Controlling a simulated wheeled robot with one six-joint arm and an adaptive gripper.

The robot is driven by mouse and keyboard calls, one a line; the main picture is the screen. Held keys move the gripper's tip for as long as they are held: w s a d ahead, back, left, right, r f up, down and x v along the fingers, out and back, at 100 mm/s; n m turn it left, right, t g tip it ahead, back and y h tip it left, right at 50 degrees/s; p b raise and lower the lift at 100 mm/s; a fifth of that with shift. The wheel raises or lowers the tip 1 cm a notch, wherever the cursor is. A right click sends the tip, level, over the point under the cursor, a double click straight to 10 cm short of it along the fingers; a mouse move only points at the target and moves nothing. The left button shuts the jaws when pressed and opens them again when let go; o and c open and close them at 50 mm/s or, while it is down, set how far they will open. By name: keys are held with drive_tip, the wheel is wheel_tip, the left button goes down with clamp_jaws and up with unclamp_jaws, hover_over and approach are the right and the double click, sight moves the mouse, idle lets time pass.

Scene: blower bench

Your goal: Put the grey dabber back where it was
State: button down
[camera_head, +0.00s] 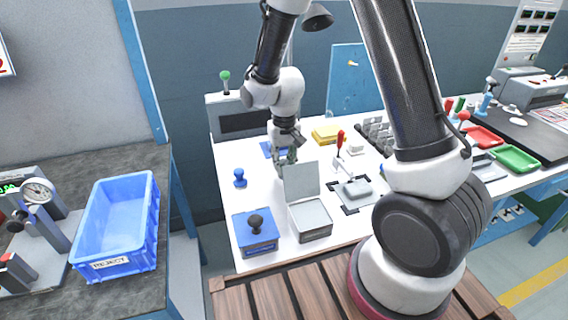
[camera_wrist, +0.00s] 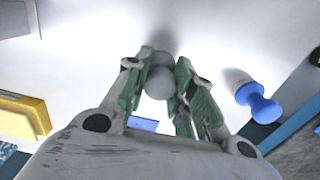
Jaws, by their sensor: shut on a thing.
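My gripper (camera_head: 286,158) is over the white bench top, near its left part. In the wrist view, my gripper (camera_wrist: 160,85) has its green-padded fingers shut on the grey dabber (camera_wrist: 159,80), whose rounded grey end shows between them. The dabber's lower part is hidden, and I cannot tell whether it touches the bench. In the head view I cannot make the dabber out among the fingers. A blue dabber (camera_head: 240,178) stands upright to the left of my gripper; it also shows at the right of the wrist view (camera_wrist: 256,101).
An open grey tin (camera_head: 311,219) with raised lid stands in front of my gripper. A blue box (camera_head: 255,242) with a black knob is at the front left. A yellow block (camera_head: 327,133) and a blue plate (camera_head: 267,149) lie behind. A blue reject bin (camera_head: 118,222) is further left.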

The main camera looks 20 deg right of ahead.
sight(284, 160)
drive_tip(key=c, duration=1.2)
unclamp_jaws()
drive_tip(key=shift+f, duration=0.1)
wheel_tip(284, 160, up, 12)
drive_tip(key=s+d+r+t, duration=0.2)
drive_tip(key=s+d+r, duration=0.6)
drive_tip(key=r, duration=0.3)
drive_tip(key=s+d+r+t, duration=0.1)
drive_tip(key=s+d+r, duration=0.1)
drive_tip(key=s, duration=0.5)
drive_tip(key=s+d+r+t, duration=0.1)
drive_tip(key=s+d+r, duration=0.1)
drive_tip(key=s+d, duration=0.3)
drive_tip(key=shift+s, duration=1.05)
